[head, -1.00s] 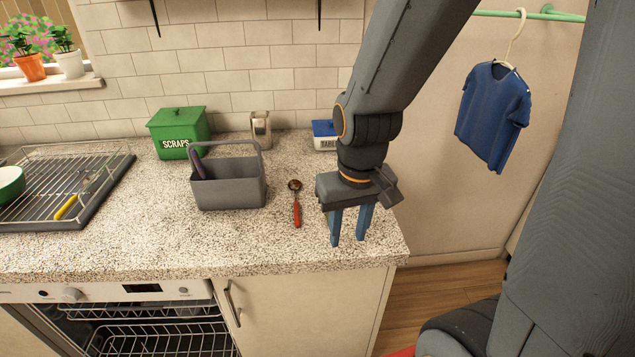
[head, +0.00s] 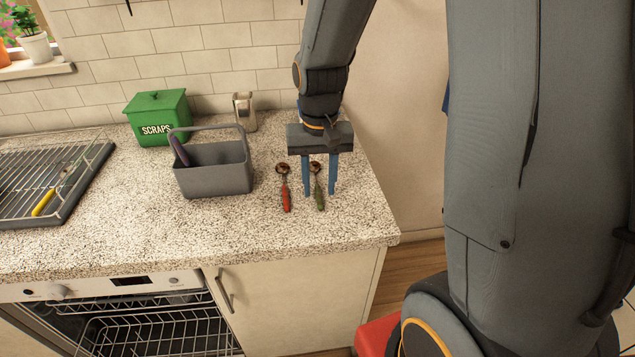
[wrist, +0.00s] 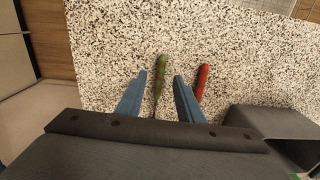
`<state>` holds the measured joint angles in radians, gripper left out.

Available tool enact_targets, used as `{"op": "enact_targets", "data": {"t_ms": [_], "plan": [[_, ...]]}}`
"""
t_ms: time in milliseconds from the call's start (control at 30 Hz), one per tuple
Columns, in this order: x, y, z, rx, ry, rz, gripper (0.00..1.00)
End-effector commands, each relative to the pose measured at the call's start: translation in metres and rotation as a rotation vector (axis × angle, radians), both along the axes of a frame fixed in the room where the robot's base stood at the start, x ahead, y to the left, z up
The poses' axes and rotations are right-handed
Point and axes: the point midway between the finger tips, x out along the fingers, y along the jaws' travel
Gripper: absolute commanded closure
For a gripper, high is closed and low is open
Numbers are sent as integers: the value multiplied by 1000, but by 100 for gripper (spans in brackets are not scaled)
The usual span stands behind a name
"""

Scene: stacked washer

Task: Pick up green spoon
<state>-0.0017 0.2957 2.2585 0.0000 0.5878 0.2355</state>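The green-handled spoon (head: 318,190) lies on the speckled counter, handle toward the front edge, bowl toward the wall. My gripper (head: 320,194) is above it, pointing down, with its two blue fingers apart, one on each side of the spoon in the picture. In the wrist view the green handle (wrist: 159,76) shows between the open fingers (wrist: 155,82), nearer the left one. Nothing is held. The gripper body hides the spoon's bowl in the wrist view. I cannot tell how far the fingertips are above the counter.
A red-handled spoon (head: 285,195) lies close to the left, beside the left finger. A grey caddy (head: 215,180) stands further left, with a green scraps bin (head: 157,118) and metal canister (head: 244,112) behind. The counter (head: 340,225) is clear in front and right.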

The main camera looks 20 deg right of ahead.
Motion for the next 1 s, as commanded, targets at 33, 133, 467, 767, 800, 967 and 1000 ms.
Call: {"op": "enact_targets", "data": {"t_ms": [33, 133, 467, 767, 800, 967, 1000], "plan": [[-1, 0, -6, 0, 4, 0, 66], [-1, 0, -15, 0, 2, 0, 66], [0, 0, -20, 1, -1, -1, 66], [-1, 0, -20, 0, -1, -1, 100], [-1, 0, -20, 0, -1, -1, 100], [0, 0, -20, 1, -1, 0, 100], [0, 0, -18, 1, -1, 0, 100]]}}
